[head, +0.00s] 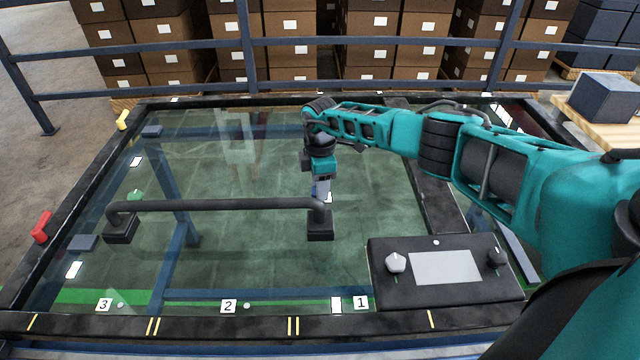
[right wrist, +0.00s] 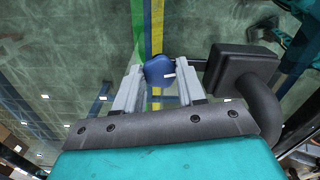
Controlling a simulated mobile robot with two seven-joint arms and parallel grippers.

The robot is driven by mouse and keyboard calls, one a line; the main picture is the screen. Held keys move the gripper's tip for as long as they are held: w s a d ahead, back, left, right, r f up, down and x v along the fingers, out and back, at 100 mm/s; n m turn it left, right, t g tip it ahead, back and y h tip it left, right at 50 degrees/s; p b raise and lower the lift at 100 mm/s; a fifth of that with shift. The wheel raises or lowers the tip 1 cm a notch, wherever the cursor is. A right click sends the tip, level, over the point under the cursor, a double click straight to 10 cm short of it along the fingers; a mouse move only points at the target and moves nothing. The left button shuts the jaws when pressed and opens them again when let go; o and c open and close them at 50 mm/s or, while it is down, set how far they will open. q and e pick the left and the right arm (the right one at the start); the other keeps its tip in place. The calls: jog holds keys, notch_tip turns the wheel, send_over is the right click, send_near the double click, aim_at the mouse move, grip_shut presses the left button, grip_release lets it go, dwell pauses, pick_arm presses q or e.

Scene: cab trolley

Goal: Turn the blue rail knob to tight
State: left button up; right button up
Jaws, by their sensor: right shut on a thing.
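The blue rail knob (right wrist: 158,71) shows in the right wrist view between my right gripper's two pale fingers. A white mark on it points to the right in that view. My right gripper (right wrist: 160,88) is shut on the knob. In the head view my right gripper (head: 321,190) reaches down just behind the right end of the black rail (head: 215,204). There the knob is mostly hidden by the gripper. My left gripper is not in view.
A black panel (head: 445,296) with a white knob (head: 395,262) and a dark knob (head: 497,257) lies to the right. A green knob (head: 136,195) is near the rail's left end. A red handle (head: 41,228) and a yellow one (head: 122,120) are on the left edge.

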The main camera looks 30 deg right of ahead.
jog(key=shift+m, duration=1.2)
jog(key=o, duration=1.1)
jog(key=shift+c, duration=0.2)
notch_tip(320, 180, up, 13)
